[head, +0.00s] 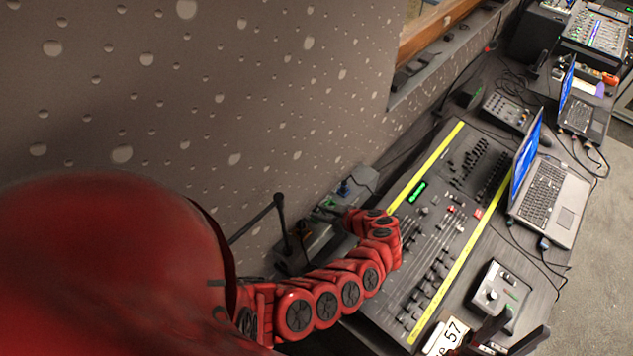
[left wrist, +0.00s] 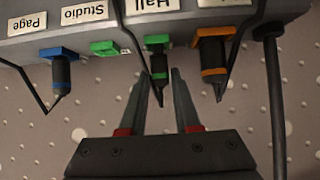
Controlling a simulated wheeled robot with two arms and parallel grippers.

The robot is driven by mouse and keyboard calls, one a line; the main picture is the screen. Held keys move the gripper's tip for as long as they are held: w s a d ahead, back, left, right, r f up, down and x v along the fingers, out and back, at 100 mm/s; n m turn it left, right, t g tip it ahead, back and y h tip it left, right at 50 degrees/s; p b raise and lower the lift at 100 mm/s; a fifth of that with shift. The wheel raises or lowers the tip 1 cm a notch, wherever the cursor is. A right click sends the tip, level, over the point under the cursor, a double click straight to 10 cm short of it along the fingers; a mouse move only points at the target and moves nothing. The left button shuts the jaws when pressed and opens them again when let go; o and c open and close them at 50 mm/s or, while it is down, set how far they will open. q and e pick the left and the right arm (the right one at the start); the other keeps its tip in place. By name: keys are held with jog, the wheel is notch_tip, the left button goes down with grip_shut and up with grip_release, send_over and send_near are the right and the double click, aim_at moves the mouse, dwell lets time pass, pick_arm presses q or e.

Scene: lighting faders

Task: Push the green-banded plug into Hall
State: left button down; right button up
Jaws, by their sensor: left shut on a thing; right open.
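The green-banded plug (left wrist: 158,68) is dark with a green band, and it stands at the green-framed socket under the Hall label (left wrist: 150,5) in the left wrist view. My left gripper (left wrist: 161,78) has its two fingers on either side of the plug, shut on it. The plug's upper end meets or overlaps the socket frame; I cannot tell how deep it sits. In the head view my left arm reaches to the socket box (head: 318,236) by the wall, and its fingers are hidden there. My right gripper (head: 508,338) is open and empty at the lower right.
A blue-banded plug (left wrist: 61,72) sits at Page and an orange-banded plug (left wrist: 213,60) right of Hall. A fader desk (head: 400,290) and laptop (head: 545,200) fill the table.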

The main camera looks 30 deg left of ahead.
pick_arm(q)
jog(key=shift+f+b, duration=0.35)
jog(key=shift+f, duration=0.1)
dwell(0.5)
dwell(0.6)
jog(key=c, duration=0.5)
grip_release()
jog(key=shift+c, duration=0.2)
jog(key=shift+c, duration=1.1)
jog(key=shift+p+v, duration=0.6)
jog(key=shift+v, duration=0.75)
jog(key=p+v, duration=0.1)
jog(key=v, duration=0.3)
jog(key=shift+d, duration=0.15)
